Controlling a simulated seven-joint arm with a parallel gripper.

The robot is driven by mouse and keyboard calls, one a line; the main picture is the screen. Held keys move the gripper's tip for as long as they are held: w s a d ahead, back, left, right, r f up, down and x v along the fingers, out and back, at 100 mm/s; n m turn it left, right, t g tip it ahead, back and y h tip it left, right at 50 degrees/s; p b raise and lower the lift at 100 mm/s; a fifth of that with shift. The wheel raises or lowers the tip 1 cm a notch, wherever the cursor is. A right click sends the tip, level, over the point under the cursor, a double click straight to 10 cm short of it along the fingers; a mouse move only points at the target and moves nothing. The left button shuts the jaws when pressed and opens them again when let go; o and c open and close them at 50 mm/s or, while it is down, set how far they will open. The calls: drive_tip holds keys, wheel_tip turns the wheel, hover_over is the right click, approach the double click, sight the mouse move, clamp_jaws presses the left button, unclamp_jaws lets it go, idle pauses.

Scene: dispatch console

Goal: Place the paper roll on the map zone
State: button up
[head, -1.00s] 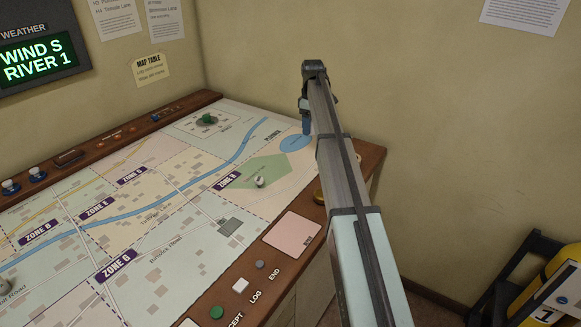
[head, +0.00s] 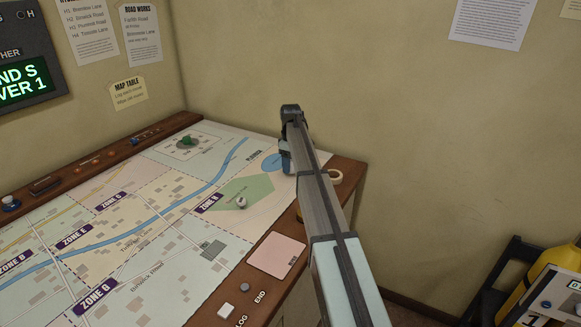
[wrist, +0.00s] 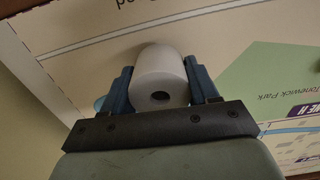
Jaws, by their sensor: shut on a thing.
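The white paper roll (wrist: 160,72) with its dark core hole shows in the wrist view. My gripper (wrist: 161,78) is shut on it, a blue finger at each side. In the head view my gripper (head: 286,162) is over the far right part of the map (head: 120,245), by the blue lake patch; my arm hides the roll there. I cannot tell whether the roll touches the map.
A white knob-like piece (head: 240,202) stands on the green park patch. A green knob (head: 187,141) is at the back. A pink pad (head: 277,254) and buttons line the front edge. Walls rise behind.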

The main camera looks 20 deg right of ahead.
drive_tip(key=shift+f, duration=0.75)
drive_tip(key=shift+f, duration=0.15)
drive_tip(key=o, duration=1.1)
wheel_tip(320, 180, up, 12)
drive_tip(key=shift+r, duration=0.2)
